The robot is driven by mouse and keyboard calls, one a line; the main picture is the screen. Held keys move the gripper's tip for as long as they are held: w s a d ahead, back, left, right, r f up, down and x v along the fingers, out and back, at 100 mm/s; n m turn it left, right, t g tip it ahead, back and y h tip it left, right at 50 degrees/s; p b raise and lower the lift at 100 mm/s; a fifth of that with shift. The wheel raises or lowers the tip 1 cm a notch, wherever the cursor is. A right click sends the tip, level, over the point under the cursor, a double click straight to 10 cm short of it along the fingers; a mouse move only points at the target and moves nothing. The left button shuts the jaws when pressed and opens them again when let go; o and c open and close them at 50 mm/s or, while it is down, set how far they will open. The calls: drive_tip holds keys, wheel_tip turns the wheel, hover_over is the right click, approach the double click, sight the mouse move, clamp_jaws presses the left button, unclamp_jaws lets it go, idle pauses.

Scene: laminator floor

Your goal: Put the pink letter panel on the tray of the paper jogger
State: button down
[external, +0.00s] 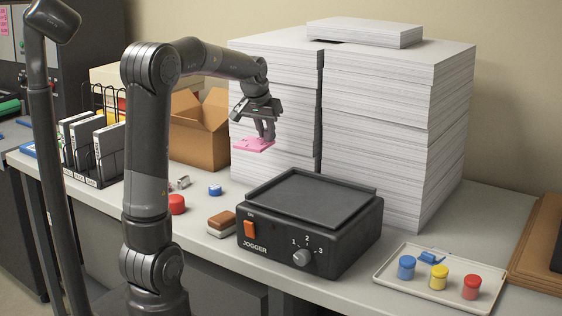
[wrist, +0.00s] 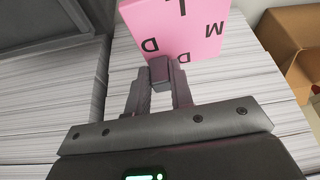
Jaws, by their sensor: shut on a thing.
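The pink letter panel (external: 253,145) is a thin flat pink piece, held in the air in front of the paper stacks. In the wrist view the panel (wrist: 180,28) shows black letters on its face. My gripper (external: 266,137) is shut on one edge of it; in the wrist view the fingers (wrist: 160,75) meet at its near edge. The paper jogger (external: 310,222) is a black box with an orange switch and a dial. Its dark tray (external: 310,198) on top is empty. The panel is above and to the left of the tray, apart from it.
Tall paper stacks (external: 390,110) stand behind the jogger. An open cardboard box (external: 200,130) and a file rack (external: 92,145) are at left. A shallow tray with jars (external: 395,278) is at right.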

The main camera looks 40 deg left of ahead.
sight(266, 142)
wheel_tip(266, 142, up, 10)
drive_tip(key=s+d+m, duration=0.1)
drive_tip(key=s+d, duration=0.3)
drive_tip(key=d, duration=0.7)
drive_tip(key=s+d, duration=0.3)
drive_tip(key=d, duration=0.7)
drive_tip(key=s+d, duration=1.2)
drive_tip(key=d, duration=0.1)
drive_tip(key=shift+h, duration=0.3)
drive_tip(key=w+a+f, duration=0.2)
drive_tip(key=w+f, duration=0.1)
drive_tip(key=f, duration=0.1)
drive_tip(key=w+a+f, duration=0.2)
drive_tip(key=w+f, duration=0.1)
drive_tip(key=w+a+f, duration=0.2)
drive_tip(key=w+f, duration=0.1)
drive_tip(key=f, duration=0.1)
drive_tip(key=shift+w+a+f, duration=0.3)
drive_tip(key=shift+a+f, duration=0.05)
drive_tip(key=shift+f, duration=1.9)
drive_tip(key=shift+f, duration=0.15)
drive_tip(key=c, duration=1.3)
unclamp_jaws()
